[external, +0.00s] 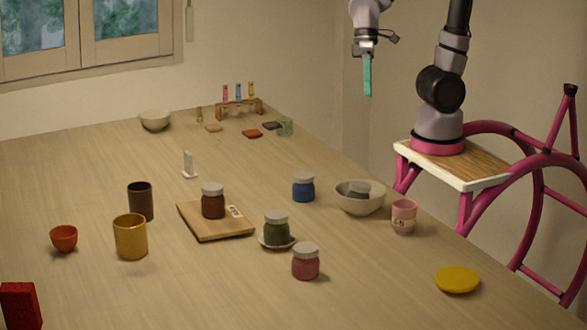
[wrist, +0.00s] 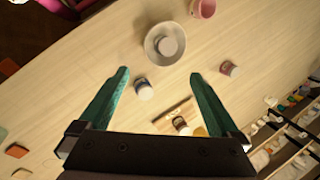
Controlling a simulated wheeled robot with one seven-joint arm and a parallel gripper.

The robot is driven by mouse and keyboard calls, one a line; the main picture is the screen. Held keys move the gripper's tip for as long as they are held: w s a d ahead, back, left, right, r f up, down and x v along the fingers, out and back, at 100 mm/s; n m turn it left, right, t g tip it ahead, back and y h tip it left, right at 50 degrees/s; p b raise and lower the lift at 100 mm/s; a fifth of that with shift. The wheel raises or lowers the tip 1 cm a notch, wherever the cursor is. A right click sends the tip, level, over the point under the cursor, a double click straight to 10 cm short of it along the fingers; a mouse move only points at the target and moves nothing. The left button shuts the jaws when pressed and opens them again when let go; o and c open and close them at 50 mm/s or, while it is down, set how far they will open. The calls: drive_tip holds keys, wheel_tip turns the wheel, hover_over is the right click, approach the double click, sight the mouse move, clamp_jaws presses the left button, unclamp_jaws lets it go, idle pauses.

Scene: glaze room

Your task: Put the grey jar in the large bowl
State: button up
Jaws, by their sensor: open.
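My gripper (external: 367,92) is open and empty, high above the table and behind the bowl in the external view. In the wrist view its two teal fingers (wrist: 158,73) are spread wide, with the bowl beyond them and nothing between them.
A pink cup (external: 403,222) and a blue jar (external: 303,190) stand beside the bowl. A green jar (external: 276,232) sits on a saucer, and a brown jar (external: 213,205) on a wooden board (external: 196,223). A smaller white bowl (external: 155,122) is at the back.

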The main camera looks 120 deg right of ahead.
drive_tip(key=s+d+r+n+t+h, duration=0.1)
drive_tip(key=s+r+t, duration=0.3)
drive_tip(key=r, duration=0.4)
drive_tip(key=shift+s+d+r+n+t+h, duration=0.3)
drive_tip(key=shift+s+n+t+h, duration=0.1)
drive_tip(key=shift+n+t, duration=0.3)
